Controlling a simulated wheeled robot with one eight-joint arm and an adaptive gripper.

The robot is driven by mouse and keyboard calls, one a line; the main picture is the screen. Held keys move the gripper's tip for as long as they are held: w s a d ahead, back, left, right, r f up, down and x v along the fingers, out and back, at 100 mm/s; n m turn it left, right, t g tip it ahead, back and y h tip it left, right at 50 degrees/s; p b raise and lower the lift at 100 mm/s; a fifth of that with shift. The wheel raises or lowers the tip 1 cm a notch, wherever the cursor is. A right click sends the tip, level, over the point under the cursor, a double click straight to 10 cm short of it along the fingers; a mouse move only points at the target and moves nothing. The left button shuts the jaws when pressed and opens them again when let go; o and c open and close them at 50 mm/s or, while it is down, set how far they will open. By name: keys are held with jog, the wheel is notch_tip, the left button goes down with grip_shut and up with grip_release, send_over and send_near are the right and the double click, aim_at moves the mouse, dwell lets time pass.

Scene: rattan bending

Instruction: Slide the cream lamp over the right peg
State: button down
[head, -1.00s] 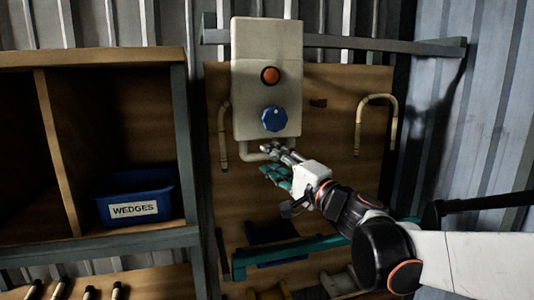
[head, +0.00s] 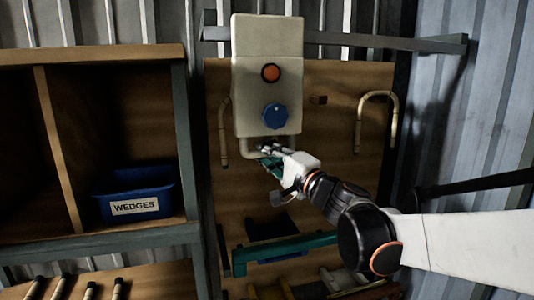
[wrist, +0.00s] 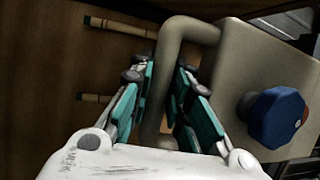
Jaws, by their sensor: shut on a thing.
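The cream lamp (head: 254,97) is a tall cream box with an orange button and a blue knob, upright in front of the wooden board. It also shows in the wrist view (wrist: 235,65). My gripper (head: 268,152) is at its bottom handle. In the wrist view my gripper (wrist: 168,95) has its teal fingers on both sides of the handle (wrist: 172,50), shut on it. A short brown peg (head: 318,100) sticks out of the board just right of the lamp; it looks like the right peg. What is behind the lamp is hidden.
Bent rattan canes hang on the board (head: 340,150), one left of the lamp and a hooped one (head: 378,97) to the right. A grey rail (head: 400,42) crosses above. A shelf with a blue wedges bin (head: 135,205) stands left. A teal bar (head: 285,250) lies below.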

jog(key=w+d+b, duration=0.1)
jog(key=w+d, duration=0.3)
jog(key=d, duration=1.1)
jog(key=w+d+b, duration=0.2)
jog(key=w+d, duration=0.2)
jog(key=d, duration=1.1)
jog(key=w+d+b, duration=0.1)
jog(key=w+d, duration=0.4)
jog(key=d, duration=1)
jog(key=shift+d, duration=0.4)
jog(key=c, duration=1.5)
grip_release()
jog(key=shift+w, duration=0.1)
jog(key=v, duration=1.2)
